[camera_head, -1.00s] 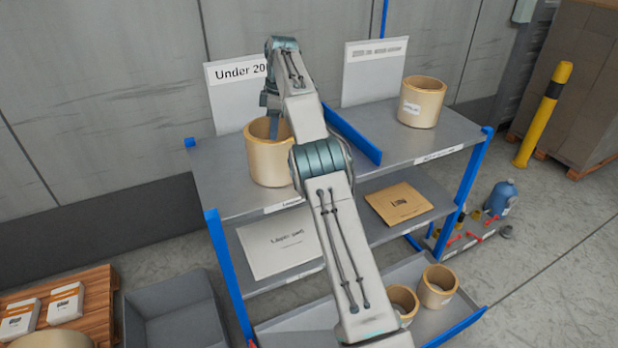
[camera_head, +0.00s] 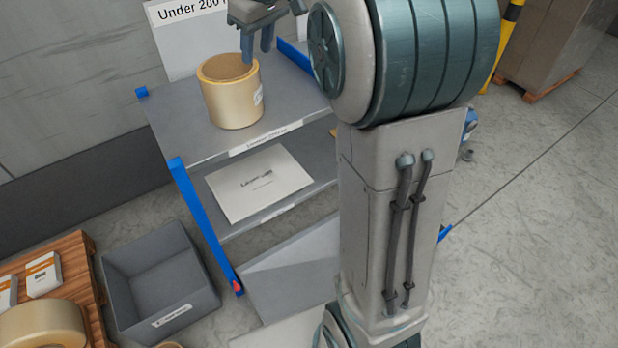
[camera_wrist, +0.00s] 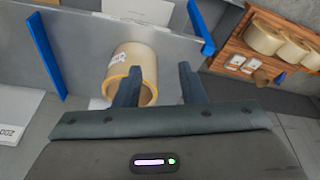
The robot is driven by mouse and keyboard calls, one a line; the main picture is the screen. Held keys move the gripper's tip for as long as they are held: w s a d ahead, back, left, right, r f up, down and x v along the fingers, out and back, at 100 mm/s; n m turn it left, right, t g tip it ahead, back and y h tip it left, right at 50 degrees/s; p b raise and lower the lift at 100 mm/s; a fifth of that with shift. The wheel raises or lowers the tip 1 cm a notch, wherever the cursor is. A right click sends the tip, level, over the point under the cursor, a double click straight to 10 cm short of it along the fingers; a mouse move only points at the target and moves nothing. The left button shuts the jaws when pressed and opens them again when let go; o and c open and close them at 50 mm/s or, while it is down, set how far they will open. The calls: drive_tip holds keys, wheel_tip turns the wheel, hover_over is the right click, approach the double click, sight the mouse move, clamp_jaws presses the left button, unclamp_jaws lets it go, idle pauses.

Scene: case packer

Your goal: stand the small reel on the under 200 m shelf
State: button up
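The small reel (camera_head: 231,97), a tan hollow cylinder with a white label, stands upright on the top shelf (camera_head: 189,132) in front of the "Under 200" sign (camera_head: 195,38). My gripper (camera_head: 257,53) is above and just behind the reel in the head view, its fingers apart and empty. In the wrist view the reel (camera_wrist: 137,68) shows beyond the open fingers (camera_wrist: 155,75), and a gap between the fingers is visible. The reel is not held.
My arm hides the rack's right side.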

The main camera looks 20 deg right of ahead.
drive_tip(key=s+f+m+t, duration=0.1)
drive_tip(key=s+f+m, duration=0.2)
drive_tip(key=s, duration=1)
drive_tip(key=s+f+m+t+h, duration=0.1)
drive_tip(key=s+f+m, duration=0.2)
drive_tip(key=s+f, duration=0.5)
drive_tip(key=shift+s+f, duration=0.2)
drive_tip(key=shift+s, duration=2.45)
drive_tip(key=shift+f, duration=0.1)
